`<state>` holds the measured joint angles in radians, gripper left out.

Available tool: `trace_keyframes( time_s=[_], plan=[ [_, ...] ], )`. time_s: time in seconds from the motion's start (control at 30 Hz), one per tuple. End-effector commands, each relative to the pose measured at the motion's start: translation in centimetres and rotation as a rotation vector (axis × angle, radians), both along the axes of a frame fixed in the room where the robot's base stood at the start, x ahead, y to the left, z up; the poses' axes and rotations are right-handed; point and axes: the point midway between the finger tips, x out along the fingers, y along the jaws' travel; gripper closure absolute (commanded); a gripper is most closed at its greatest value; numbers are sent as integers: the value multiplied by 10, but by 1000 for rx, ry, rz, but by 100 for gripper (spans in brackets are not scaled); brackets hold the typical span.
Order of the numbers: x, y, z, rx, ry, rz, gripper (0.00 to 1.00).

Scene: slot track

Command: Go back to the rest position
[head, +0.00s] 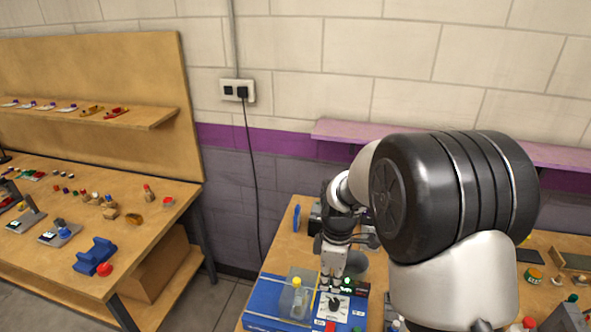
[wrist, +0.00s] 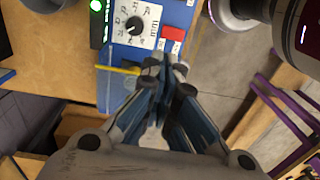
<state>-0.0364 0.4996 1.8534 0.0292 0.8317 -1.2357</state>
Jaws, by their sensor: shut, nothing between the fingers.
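My gripper shows in the wrist view (wrist: 165,68) with its blue fingers together and nothing between them. It points at the front edge of a blue panel (wrist: 187,8), beside a white dial plate with a black knob (wrist: 134,25) and a red block (wrist: 172,38). In the head view my gripper is largely hidden by my arm. The wrist end hangs over the blue panel (head: 262,300) on the right table, close to the dial plate (head: 334,304).
A black box with green lights (wrist: 97,22) adjoins the dial plate. The left table (head: 125,215) holds many small parts and a blue cradle (head: 95,257). A floor gap separates the tables.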

Motion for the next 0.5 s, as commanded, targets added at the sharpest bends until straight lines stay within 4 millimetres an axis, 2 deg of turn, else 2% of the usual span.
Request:
trace_keyframes(
  time_s=[0.13, 0.23, 0.4, 0.5],
  plan=[
    [-9, -2, 24, -2, -34, -74, 100],
    [-27, -5, 56, -1, -79, -193, 100],
    [-76, -10, 109, 17, -165, -457, 100],
    [-108, -13, 130, 39, -214, -613, 100]
  ],
)
